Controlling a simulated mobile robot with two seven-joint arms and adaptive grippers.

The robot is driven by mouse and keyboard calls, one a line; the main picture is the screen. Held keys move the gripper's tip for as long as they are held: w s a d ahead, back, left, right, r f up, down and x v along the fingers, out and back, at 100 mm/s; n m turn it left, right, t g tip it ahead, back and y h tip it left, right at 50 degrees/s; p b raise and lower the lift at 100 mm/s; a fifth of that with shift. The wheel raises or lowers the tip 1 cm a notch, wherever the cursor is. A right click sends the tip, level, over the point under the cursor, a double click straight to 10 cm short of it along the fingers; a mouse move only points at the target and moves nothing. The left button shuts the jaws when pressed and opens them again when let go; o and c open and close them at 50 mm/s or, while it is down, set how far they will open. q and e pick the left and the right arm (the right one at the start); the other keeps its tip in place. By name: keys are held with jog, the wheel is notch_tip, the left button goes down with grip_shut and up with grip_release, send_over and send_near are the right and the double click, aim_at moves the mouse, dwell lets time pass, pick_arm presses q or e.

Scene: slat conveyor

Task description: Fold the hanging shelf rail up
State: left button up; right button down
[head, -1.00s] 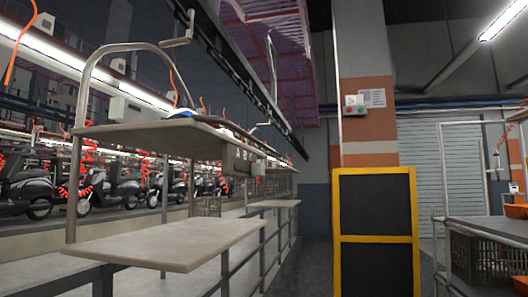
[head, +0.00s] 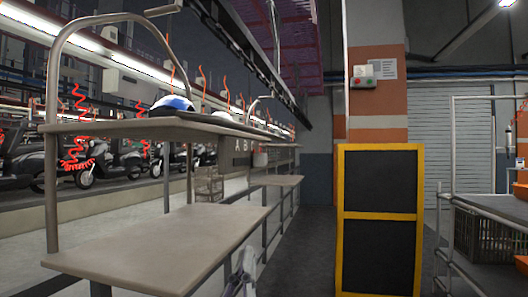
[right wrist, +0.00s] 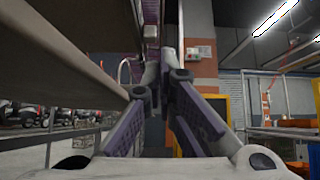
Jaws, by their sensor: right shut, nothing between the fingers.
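The hanging shelf has an upper board (head: 165,128) and a lower board (head: 175,235), both level. A grey bent-tube rail (head: 53,85) rises at the shelf's left end and arches over the upper board toward the top. My right gripper (head: 245,262) is low in the head view, just right of the lower board's edge and apart from the rail. In the right wrist view its fingers (right wrist: 168,62) are shut and empty. A shelf board's edge (right wrist: 75,60) runs close by on the left there. I cannot tell which board. My left gripper is not in view.
A blue and white helmet (head: 172,104) sits on the upper board. A yellow-framed black panel (head: 380,220) stands to the right. A rack with crates (head: 485,235) is at the far right. The dark floor strip (head: 315,245) between shelf and panel is clear.

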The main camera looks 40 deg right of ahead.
jog(key=shift+a, duration=0.1)
jog(key=p, duration=0.3)
send_near(263, 155)
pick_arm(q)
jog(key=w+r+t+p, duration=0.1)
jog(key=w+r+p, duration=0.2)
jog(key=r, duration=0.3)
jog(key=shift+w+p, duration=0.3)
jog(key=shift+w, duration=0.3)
pick_arm(e)
jog(key=w+d+r, duration=0.1)
jog(key=d+r, duration=0.2)
jog(key=r, duration=0.4)
jog(key=shift+w+r, duration=0.15)
jog(key=shift+w, duration=0.1)
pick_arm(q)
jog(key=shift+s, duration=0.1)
pick_arm(e)
jog(key=shift+w+d, duration=0.1)
jog(key=shift+d, duration=0.05)
